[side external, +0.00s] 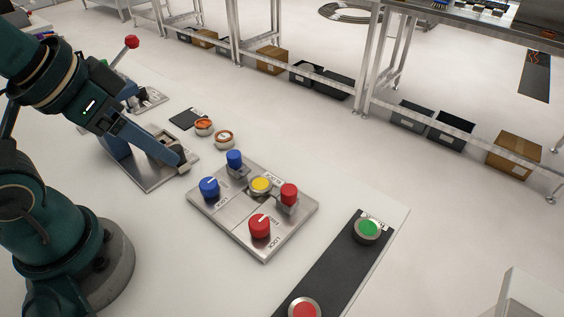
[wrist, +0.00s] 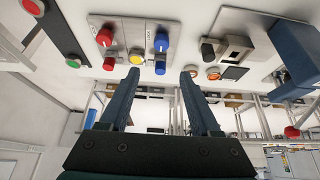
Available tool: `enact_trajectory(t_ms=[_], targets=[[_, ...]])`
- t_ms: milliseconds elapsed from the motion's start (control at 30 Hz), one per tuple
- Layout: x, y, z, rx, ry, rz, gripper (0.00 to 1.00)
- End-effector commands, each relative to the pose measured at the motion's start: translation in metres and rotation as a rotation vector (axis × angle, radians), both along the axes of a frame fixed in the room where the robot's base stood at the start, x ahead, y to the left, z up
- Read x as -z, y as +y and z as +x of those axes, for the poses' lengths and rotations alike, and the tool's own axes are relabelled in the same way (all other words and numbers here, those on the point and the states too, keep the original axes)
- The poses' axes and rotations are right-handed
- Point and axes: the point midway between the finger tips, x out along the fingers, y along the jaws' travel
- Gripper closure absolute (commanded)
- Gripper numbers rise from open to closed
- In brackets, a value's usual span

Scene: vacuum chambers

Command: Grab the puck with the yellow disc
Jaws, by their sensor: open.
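The puck with the yellow disc (side external: 261,185) sits in the middle of a metal plate (side external: 265,238), among two blue and two red knobs. In the wrist view the yellow disc (wrist: 136,60) shows just beyond the left fingertip, between the red and blue knobs. My gripper (side external: 182,160) is to the left of the knob plate in the side view, apart from the puck. In the wrist view my gripper (wrist: 160,74) has its two fingers spread wide with nothing between them.
The blue knobs (side external: 209,187) and red knobs (side external: 260,226) stand up close around the puck. A dark panel with green (side external: 368,229) and red (side external: 305,310) buttons lies to the right.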

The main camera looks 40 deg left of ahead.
Motion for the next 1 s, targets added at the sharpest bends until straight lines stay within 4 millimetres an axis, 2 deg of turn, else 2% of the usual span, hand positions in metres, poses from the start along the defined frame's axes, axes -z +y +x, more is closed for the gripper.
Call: enact_trajectory(t_ms=[200,233,300,667,867,1000], targets=[[0.000,0.000,0.000,0.000,0.000,0.000,0.36],[0.000,0.000,0.000,0.000,0.000,0.000,0.32],[0.000,0.000,0.000,0.000,0.000,0.000,0.11],[0.000,0.000,0.001,-0.011,0.015,-0.009,0.11],[0.005,-0.005,0.011,-0.118,0.167,-0.111,0.11],[0.012,-0.011,0.025,-0.241,0.326,-0.229,0.11]])
